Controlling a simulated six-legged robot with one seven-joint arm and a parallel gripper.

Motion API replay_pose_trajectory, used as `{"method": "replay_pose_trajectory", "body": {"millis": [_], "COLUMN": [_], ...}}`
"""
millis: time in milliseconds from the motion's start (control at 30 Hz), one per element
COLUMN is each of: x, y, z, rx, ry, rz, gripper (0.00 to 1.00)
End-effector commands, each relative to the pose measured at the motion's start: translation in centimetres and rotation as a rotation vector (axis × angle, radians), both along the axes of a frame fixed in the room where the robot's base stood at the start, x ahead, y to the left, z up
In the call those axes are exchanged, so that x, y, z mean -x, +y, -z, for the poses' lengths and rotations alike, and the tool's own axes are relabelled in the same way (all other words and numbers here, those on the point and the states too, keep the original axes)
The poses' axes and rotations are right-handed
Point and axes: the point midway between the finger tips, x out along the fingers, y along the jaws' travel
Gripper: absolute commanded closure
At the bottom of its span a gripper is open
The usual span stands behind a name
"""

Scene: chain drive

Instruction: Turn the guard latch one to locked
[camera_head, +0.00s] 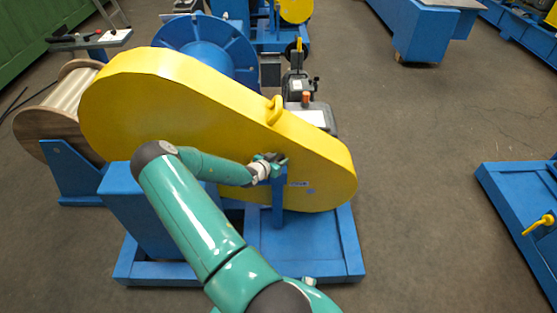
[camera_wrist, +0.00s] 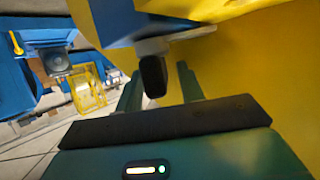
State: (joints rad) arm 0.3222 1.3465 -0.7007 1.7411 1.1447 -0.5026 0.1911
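The large yellow guard (camera_head: 200,115) covers the chain drive, with a yellow lifting handle on its top edge. My gripper (camera_head: 275,160) is at the near face of the guard, at the top of a blue post (camera_head: 279,200). In the wrist view, a black latch grip (camera_wrist: 152,75) hangs from a light metal piece under a blue block (camera_wrist: 145,22). It lies between the two fingers of my gripper (camera_wrist: 160,88), which are open around it. A gap shows on the right finger's side; contact on the left is unclear. The latch is not clearly visible in the head view.
The blue base frame (camera_head: 345,250) lies under the guard. A blue spoked wheel (camera_head: 205,45) and a wooden spool (camera_head: 45,125) stand behind and left. Another blue frame (camera_head: 510,205) with a yellow handle is at right. The floor (camera_head: 420,180) between is clear.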

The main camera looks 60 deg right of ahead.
Motion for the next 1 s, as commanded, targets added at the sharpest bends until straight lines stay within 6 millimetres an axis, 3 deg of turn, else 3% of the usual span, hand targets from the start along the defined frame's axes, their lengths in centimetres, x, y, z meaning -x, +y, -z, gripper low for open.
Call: {"method": "replay_pose_trajectory", "body": {"millis": [67,267,667,1000], "x": [0.01,0.02,0.05,0.12], "y": [0.02,0.03,0.06,0.06], "z": [-0.01,-0.02,-0.04,-0.04], "rx": [0.0,0.0,-0.001,-0.002], "ry": [0.0,0.0,0.0,0.0], "rz": [0.0,0.0,-0.024,-0.15], "gripper": [0.62,0.99,1.0,1.0]}}
